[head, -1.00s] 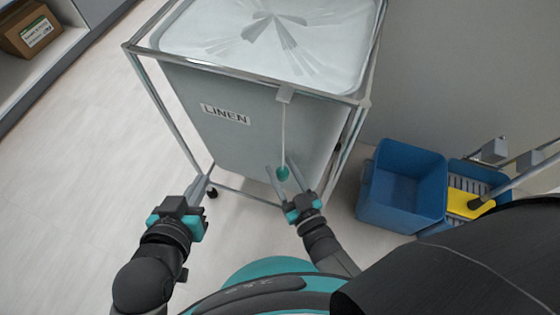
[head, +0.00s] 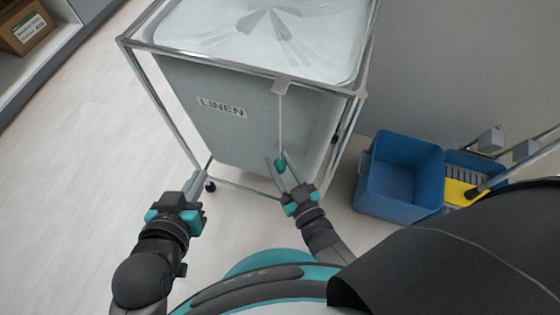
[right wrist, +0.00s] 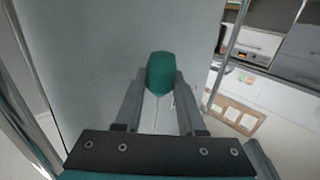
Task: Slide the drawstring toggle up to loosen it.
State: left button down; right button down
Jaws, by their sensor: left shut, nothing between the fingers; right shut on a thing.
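The green drawstring toggle (head: 281,164) sits near the lower end of a pale cord (head: 280,120), which hangs from a grey tab (head: 281,84) on the front rail of the linen cart. My right gripper (head: 279,163) is shut on the toggle, holding it low in front of the bag. In the right wrist view the toggle (right wrist: 161,73) is between the fingertips, with the cord running between the fingers. My left gripper (head: 192,180) is shut and empty, left of the cart's front, apart from the cord.
The linen bag (head: 180,85) hangs in a chrome frame (head: 150,95) on casters. A blue mop bucket (head: 391,205) with a yellow part (head: 456,192) stands at the right. The floor at the left is clear.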

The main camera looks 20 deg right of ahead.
aim_at(280, 161)
pick_arm(q)
jog(key=shift+r, duration=0.1)
dwell(0.8)
